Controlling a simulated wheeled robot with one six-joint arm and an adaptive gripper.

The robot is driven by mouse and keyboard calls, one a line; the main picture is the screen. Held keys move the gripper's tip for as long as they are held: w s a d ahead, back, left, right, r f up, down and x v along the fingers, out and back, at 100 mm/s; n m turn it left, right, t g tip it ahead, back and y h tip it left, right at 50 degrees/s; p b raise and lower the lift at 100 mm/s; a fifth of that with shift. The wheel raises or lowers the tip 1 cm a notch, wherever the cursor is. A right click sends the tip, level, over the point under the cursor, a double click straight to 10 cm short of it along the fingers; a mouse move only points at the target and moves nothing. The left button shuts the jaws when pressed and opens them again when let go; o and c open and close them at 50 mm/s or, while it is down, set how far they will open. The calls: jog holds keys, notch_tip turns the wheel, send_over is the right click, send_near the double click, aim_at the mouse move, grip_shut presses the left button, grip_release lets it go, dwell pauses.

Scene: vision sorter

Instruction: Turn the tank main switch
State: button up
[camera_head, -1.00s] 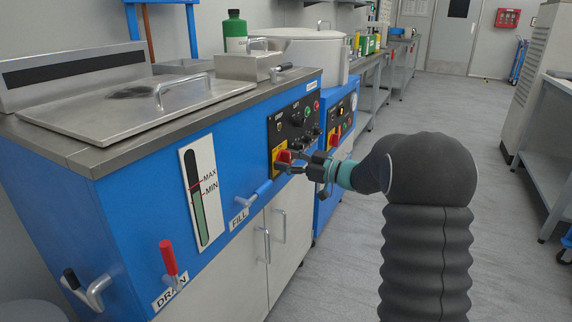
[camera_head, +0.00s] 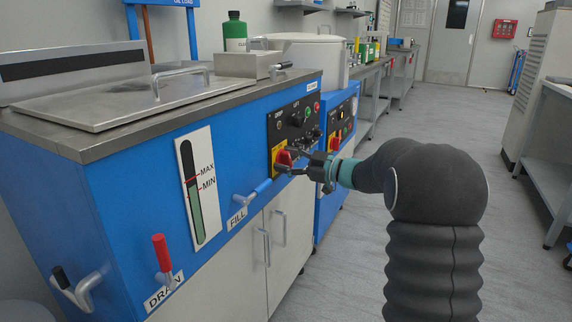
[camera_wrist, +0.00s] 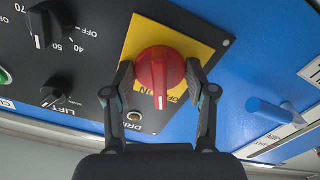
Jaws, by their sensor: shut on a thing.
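The main switch is a red rotary knob (camera_wrist: 158,72) on a yellow plate (camera_wrist: 182,40) in the wrist view. In the head view the red knob (camera_head: 283,158) sits at the lower left of the black control panel (camera_head: 300,112) on the blue tank (camera_head: 135,195). There my gripper (camera_head: 290,160) reaches it from the right and partly hides it.
Black dials (camera_wrist: 47,25) lie beside the switch on the panel. A blue fill lever (camera_head: 255,191) and a red drain lever (camera_head: 161,251) stick out from the tank front. A level gauge (camera_head: 184,158) is between them. The floor (camera_head: 345,270) right of the tank is clear.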

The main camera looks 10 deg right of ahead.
jog(key=shift+n+b, duration=1.9)
jog(key=shift+b, duration=0.4)
jog(key=shift+n, duration=0.7)
jog(key=o, duration=1.1)
jog(key=shift+v, duration=3.95)
